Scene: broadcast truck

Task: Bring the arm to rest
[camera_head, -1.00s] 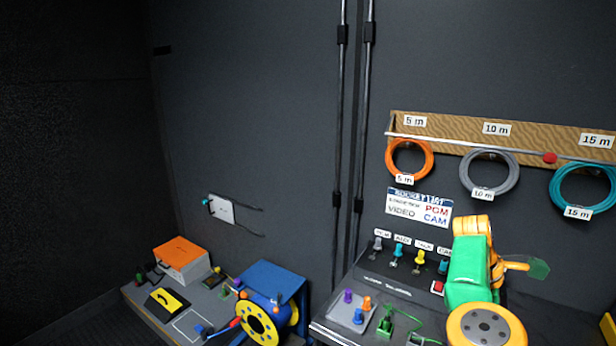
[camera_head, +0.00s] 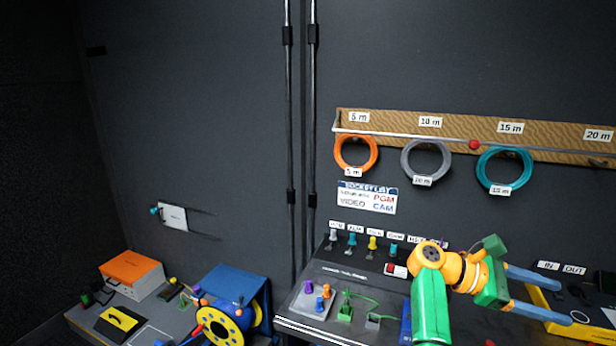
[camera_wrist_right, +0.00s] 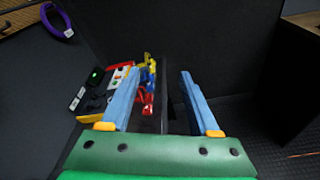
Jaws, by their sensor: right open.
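My right arm, green and orange, comes up from the bottom right of the head view and bends to the right. Its right gripper (camera_head: 565,303) points right, with two blue fingers spread apart and nothing visible between them. In the right wrist view the same gripper (camera_wrist_right: 160,72) is open, its fingers well apart. Small red, blue and yellow items (camera_wrist_right: 148,85) show beyond and beside the left finger; I cannot tell their distance. My left gripper is not in view.
A desk with plugs (camera_head: 350,242) lies left of my right arm. A yellow-edged case (camera_head: 550,300) is at the fingers. Cable coils, including a grey one (camera_head: 404,160), hang on the wall rack. A blue-and-yellow reel (camera_head: 222,328) stands lower left. Dark floor (camera_wrist_right: 250,110) shows at the wrist view's right.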

